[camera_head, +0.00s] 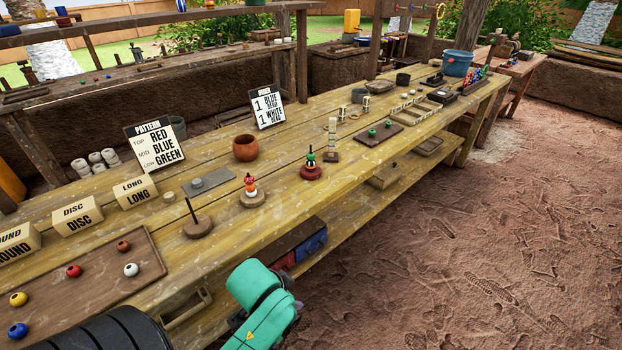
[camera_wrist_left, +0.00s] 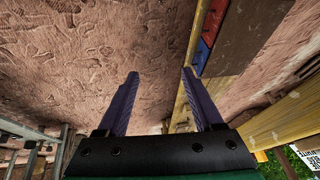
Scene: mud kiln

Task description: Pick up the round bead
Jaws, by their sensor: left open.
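Several round beads lie spread on a brown board (camera_head: 98,282) at the left end of the wooden bench: a red bead (camera_head: 73,271), a white bead (camera_head: 131,270), a brown bead (camera_head: 123,246), a yellow bead (camera_head: 18,299) and a blue bead (camera_head: 17,330). My left gripper (camera_wrist_left: 158,72) shows in the left wrist view with its two purple fingers apart and nothing between them. It faces the reddish ground beside the bench, and no bead shows in that view. The head view shows a teal link of my arm in front of the bench, but no fingers. My right gripper is not in view.
Boxes marked ROUND (camera_head: 15,243), DISC (camera_head: 77,217) and LONG (camera_head: 136,192) stand behind the board. A spindle (camera_head: 197,222) stands to its right, with a beaded spindle (camera_head: 251,193) and a clay pot (camera_head: 246,148) beyond. The ground right of the bench is clear.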

